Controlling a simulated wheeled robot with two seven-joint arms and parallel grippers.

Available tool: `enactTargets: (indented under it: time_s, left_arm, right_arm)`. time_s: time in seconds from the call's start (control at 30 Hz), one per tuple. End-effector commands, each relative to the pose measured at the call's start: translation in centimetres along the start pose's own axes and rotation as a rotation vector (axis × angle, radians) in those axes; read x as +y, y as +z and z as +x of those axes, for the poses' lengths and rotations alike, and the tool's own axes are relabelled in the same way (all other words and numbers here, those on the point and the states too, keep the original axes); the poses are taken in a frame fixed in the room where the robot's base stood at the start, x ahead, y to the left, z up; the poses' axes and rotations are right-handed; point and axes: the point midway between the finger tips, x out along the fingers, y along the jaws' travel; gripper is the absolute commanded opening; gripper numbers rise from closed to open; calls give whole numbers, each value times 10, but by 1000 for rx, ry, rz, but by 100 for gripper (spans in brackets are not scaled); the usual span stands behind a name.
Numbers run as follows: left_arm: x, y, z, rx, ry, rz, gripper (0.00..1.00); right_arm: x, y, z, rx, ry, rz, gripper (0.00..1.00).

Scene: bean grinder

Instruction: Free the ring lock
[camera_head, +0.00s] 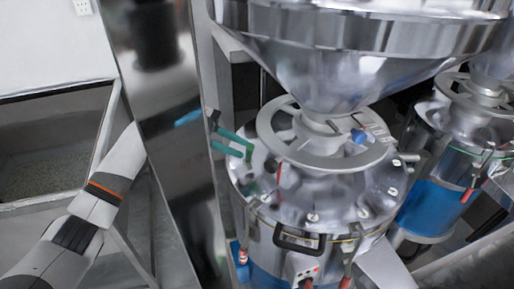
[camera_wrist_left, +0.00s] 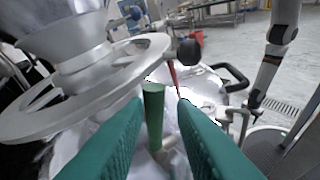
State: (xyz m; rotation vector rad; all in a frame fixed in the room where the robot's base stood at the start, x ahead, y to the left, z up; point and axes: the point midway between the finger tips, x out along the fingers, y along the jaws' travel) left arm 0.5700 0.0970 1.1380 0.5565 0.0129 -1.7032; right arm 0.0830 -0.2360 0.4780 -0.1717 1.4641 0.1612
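A flat grey metal ring (camera_head: 280,146) surrounds the neck under the steel hopper (camera_head: 345,75); it also shows in the left wrist view (camera_wrist_left: 75,108). A short upright green handle (camera_wrist_left: 154,118) stands beside the ring; its lower end is partly hidden. It shows small in the head view (camera_head: 249,153). My left gripper (camera_head: 240,144) comes from the left with two green fingers spread apart. In the left wrist view its fingers (camera_wrist_left: 160,112) are on either side of the green handle, with a gap on the right. My right gripper does not show.
The round steel grinder lid (camera_head: 325,200) has clamps with red grips and a black handle (camera_head: 299,243). A second grinder with a blue body (camera_head: 430,208) stands at right. A tall steel post (camera_head: 165,130) and a bin (camera_head: 45,150) are at left.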

Motion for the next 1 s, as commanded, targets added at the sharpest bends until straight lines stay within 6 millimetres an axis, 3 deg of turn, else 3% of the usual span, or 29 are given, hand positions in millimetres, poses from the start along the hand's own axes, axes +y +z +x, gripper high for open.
enactTargets:
  time_s: [0.13,0.3,0.47,0.7,0.87,1.0]
  left_arm:
    - [0,3,28,-1,-3,-2,24]
    - [1,1,50,1,0,-2,24]
    - [1,0,58,1,2,-2,24]
    - [0,-1,59,1,2,-2,24]
    - [0,-1,59,1,2,-2,1]
    - [0,-1,59,1,2,-2,0]
  right_arm:
    - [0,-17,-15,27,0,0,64]
    - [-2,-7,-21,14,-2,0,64]
    - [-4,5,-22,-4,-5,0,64]
    - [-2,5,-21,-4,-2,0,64]
    - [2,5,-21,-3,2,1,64]
    - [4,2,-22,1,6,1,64]
